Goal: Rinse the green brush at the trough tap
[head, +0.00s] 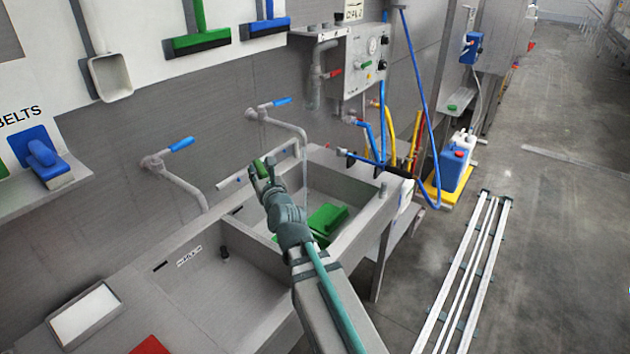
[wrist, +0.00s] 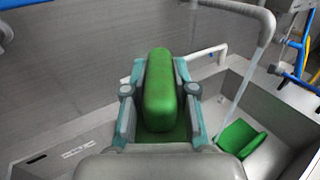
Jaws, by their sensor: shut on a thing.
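My gripper (head: 264,176) is shut on the green brush (head: 261,168), above the trough (head: 345,185). In the wrist view the brush (wrist: 160,88) sits between both fingers, its rounded green block facing the camera; its underside is hidden. The trough tap (head: 284,121) has a grey curved spout and a blue lever. A thin pale stream (head: 305,170) falls from the spout into the right basin. It also shows in the wrist view (wrist: 239,95), to the right of the brush and apart from it in that picture.
Another green object (head: 327,218) lies in the right basin, partly behind my arm. A second tap (head: 175,168) stands over the left basin (head: 215,290). A white pipe (head: 240,180) runs along the wall close to my gripper. A blue hose hangs at the right.

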